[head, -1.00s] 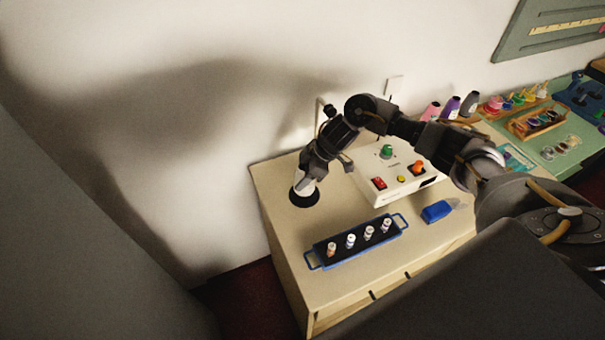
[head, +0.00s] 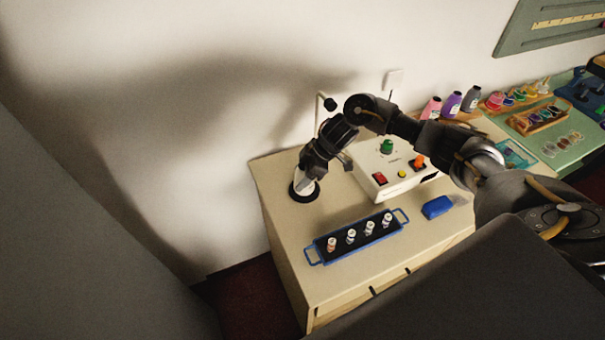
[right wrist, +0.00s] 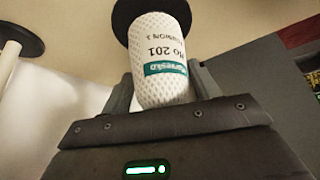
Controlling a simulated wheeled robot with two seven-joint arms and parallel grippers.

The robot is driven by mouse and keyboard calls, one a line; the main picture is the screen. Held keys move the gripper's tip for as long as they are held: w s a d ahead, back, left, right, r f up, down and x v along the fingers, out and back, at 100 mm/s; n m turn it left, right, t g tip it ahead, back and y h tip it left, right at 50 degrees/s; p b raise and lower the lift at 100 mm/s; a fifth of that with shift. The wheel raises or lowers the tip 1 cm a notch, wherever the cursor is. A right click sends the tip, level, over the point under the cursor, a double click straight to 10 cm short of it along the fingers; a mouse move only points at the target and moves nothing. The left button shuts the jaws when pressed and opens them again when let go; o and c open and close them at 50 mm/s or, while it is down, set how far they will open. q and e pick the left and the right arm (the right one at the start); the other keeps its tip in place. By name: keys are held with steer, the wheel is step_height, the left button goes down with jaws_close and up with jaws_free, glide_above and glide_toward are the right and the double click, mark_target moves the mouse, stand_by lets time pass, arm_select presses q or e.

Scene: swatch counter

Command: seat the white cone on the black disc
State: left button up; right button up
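My right gripper (head: 311,170) is pointed down over the black disc (head: 294,197) at the back left of the counter. It is shut on the white cone (head: 303,184), its fingers on both sides of it. In the right wrist view the cone (right wrist: 160,55) has a dimpled white surface and a green-and-white label. The black disc (right wrist: 122,14) shows behind the cone's far end. The cone stands over the disc and looks close to upright. I cannot tell whether its base touches the disc. My left gripper is not in view.
A white control box (head: 405,178) with coloured knobs stands right of the gripper. A blue-handled rack (head: 322,257) with several small spools lies in front, with a blue block (head: 437,207) to its right. A wall is behind. Coloured cones (head: 453,104) stand at the back right.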

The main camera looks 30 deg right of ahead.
steer(key=shift+o, duration=0.9)
steer(key=b+v, duration=0.2)
steer(key=v, duration=0.9)
steer(key=shift+f, duration=0.1)
